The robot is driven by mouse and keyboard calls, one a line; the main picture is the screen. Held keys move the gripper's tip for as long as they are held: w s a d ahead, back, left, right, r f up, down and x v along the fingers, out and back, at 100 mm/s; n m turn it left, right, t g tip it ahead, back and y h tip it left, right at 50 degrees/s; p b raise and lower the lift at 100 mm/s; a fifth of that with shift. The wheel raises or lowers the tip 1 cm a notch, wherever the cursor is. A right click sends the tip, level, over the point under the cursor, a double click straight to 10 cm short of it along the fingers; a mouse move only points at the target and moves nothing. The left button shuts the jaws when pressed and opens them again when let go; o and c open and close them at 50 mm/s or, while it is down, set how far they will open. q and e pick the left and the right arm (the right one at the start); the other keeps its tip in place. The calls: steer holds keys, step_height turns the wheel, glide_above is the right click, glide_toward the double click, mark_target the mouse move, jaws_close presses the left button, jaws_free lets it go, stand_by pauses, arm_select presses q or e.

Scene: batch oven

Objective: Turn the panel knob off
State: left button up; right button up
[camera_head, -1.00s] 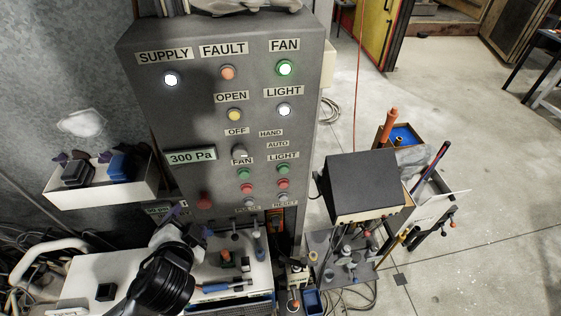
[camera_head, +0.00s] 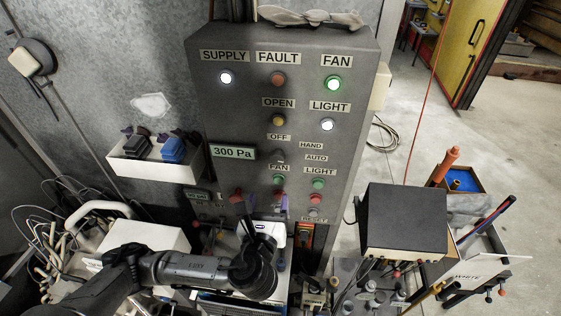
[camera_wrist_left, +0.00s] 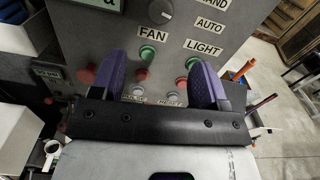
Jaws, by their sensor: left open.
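The grey control panel (camera_head: 215,120) stands upright. Its grey selector knob (camera_head: 278,156) sits among the OFF, HAND and AUTO labels. In the left wrist view the knob (camera_wrist_left: 160,10) is at the top edge, partly cut off, and its setting is hard to tell. My left gripper (camera_head: 259,200) is in front of the lower panel, below the knob. In the left wrist view its purple fingers (camera_wrist_left: 160,68) are spread apart with nothing between them, and the knob lies beyond their tips. My right gripper is not in view.
Green FAN button (camera_head: 279,180) and LIGHT button (camera_head: 318,184), with red ones below, lie close to my fingers. A white bin (camera_head: 150,168) is left of the panel; a dark box (camera_head: 405,220) stands at right.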

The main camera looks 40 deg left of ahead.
mark_target(277, 161)
arm_select(q)
steer(key=shift+m, duration=0.5)
steer(key=p+x, duration=0.2)
steer(key=x, duration=1.1)
steer(key=shift+w+a+p, duration=0.15)
steer(key=shift+w+p, duration=0.2)
steer(key=shift+w, duration=0.05)
steer(key=shift+c, duration=0.5)
steer(key=c, duration=0.8)
